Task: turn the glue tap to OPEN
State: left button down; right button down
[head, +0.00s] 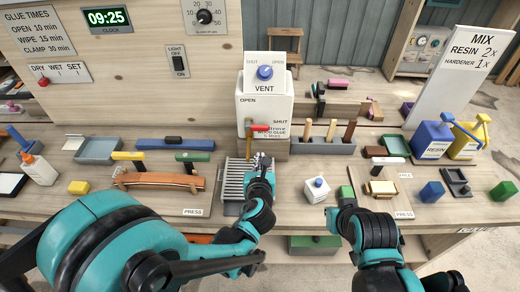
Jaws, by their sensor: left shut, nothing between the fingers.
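The glue tap is on a white tank (265,104) at the back middle of the bench, marked OPEN at upper left and SHUT at lower right. Its red handle (260,128) lies about level, pointing right towards the SHUT side. My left gripper (262,160) is shut and empty, just below and in front of the handle, over a grey ribbed rack (232,185). I cannot tell whether it touches the tap. My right gripper (346,201) is low over the bench at right of centre; its fingers are not clear.
A vent box with a blue knob (265,72) sits above the tank. A grey tray of handled tools (322,146) stands right of the tap. A curved wooden piece (160,181) lies left.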

aim_at(257, 127)
pick_arm(q)
jog(key=b+x, duration=0.2)
jog(key=x, duration=0.7)
notch_tip(257, 127, up, 4)
jog(key=shift+f, duration=0.1)
jog(key=shift+d, duration=0.15)
